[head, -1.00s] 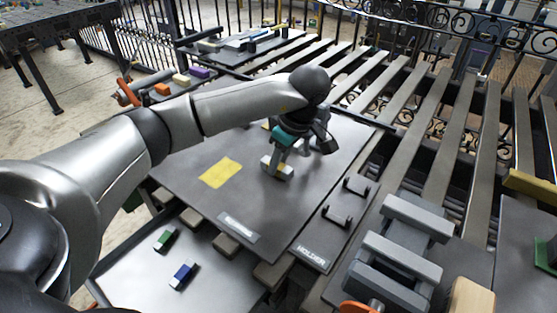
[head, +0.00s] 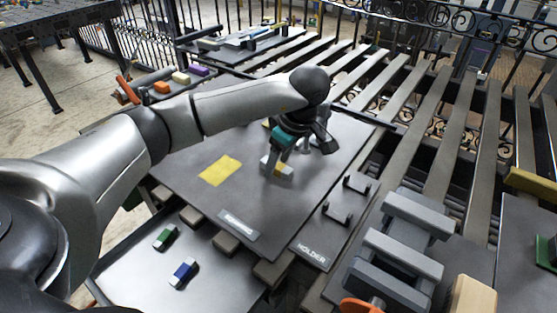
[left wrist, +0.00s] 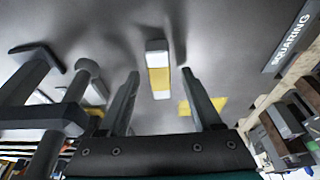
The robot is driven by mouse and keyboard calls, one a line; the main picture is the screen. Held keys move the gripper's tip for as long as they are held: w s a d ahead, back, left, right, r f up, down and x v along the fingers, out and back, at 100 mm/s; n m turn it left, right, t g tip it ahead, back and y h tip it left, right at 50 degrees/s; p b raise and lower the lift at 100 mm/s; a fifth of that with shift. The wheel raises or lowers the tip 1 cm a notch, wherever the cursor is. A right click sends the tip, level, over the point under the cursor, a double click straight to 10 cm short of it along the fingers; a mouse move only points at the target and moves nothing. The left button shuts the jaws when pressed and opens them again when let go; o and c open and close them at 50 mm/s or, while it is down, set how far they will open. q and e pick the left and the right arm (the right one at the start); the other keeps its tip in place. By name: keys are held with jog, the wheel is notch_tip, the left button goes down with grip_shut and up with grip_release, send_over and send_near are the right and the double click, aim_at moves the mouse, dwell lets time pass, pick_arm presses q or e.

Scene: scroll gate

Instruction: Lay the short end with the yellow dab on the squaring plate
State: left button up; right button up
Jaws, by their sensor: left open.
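The short end, a small pale block with a yellow band (left wrist: 158,78), lies on the dark squaring plate (head: 185,195). In the head view the short end (head: 284,170) is partly hidden by my left gripper (head: 277,170). In the left wrist view my left gripper (left wrist: 158,73) is open, with one finger on each side of the block and a visible gap on both sides. The plate has a yellow patch (head: 220,171) to the left of the block and a squaring label (head: 239,226) at its near edge. My right gripper is out of view.
A holder plate with two black brackets (head: 337,213) lies to the right. A tray (head: 215,290) at the front holds a green-banded block (head: 166,237) and a blue-banded block (head: 183,272). Grey bars (head: 403,255) stand at the right. The plate's near half is clear.

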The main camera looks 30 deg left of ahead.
pick_arm(q)
jog(key=shift+r, duration=0.15)
jog(key=p+v, duration=0.4)
jog(key=v, duration=1.1)
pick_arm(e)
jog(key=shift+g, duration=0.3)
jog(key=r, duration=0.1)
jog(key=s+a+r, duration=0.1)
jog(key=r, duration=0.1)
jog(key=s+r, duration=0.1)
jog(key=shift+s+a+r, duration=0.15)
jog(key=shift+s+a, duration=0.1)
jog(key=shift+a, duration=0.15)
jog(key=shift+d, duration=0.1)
